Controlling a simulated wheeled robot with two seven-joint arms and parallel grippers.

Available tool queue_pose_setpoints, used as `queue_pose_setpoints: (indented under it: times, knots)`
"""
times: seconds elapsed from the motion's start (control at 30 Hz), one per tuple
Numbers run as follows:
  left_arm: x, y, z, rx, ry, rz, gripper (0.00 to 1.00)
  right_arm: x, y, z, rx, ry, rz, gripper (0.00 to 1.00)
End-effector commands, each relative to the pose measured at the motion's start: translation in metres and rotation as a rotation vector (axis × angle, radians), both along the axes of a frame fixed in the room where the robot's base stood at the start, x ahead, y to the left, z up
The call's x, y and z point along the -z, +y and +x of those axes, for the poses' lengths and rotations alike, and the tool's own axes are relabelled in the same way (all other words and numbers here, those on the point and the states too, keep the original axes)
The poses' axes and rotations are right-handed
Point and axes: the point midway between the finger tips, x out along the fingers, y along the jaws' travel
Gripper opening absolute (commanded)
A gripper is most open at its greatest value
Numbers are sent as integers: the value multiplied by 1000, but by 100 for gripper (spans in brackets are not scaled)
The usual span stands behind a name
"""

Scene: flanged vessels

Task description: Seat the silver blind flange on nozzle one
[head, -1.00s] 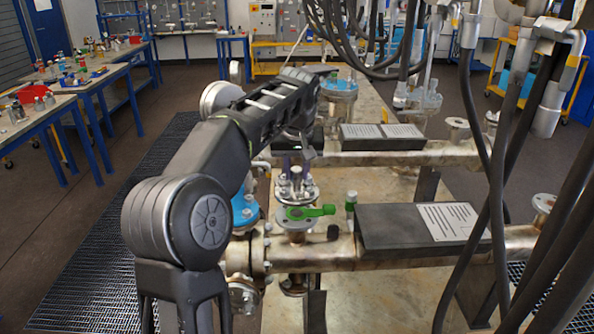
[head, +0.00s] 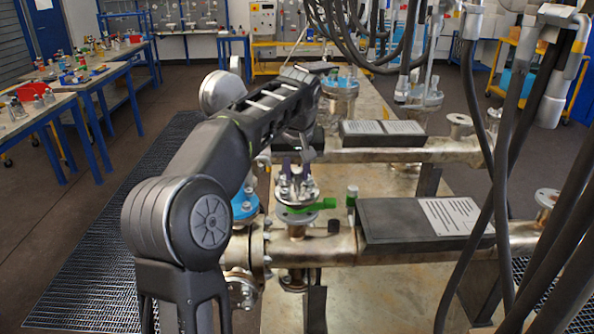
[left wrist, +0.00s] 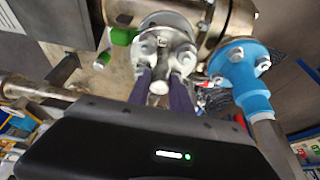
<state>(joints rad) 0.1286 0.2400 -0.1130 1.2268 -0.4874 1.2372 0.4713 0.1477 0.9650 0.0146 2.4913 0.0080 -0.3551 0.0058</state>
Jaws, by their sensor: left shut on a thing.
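The silver blind flange (head: 298,195), with bolts standing around its rim, is above a pipe nozzle (head: 297,219) on the near horizontal pipe. It also shows in the left wrist view (left wrist: 165,48). My left gripper (head: 293,172) is shut on the flange's central stem from above; its purple fingers (left wrist: 161,92) are either side of the stem in the left wrist view. The flange looks roughly level and nearly centred over the nozzle. I cannot tell whether they touch. A green piece (head: 325,203) sticks out to the right, partly hidden by the flange. My right gripper is out of view.
A green-topped post (head: 351,194) stands just right of the nozzle, beside a dark labelled box (head: 420,225). A blue flanged part (head: 244,203) is close on the left. Dark hoses (head: 490,150) hang at the right.

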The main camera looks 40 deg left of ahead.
Motion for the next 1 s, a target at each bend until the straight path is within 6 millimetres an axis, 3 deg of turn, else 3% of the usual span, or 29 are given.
queue_pose_setpoints:
  times: [0.1, 0.4, 1.0]
  knots:
    - [10, 0, 1, 0, -7, 2, 0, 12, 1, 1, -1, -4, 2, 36]
    - [22, 0, 1, 0, -7, 2, 0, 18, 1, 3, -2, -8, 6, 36]
    - [24, -1, 0, 0, -7, 2, 0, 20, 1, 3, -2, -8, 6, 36]
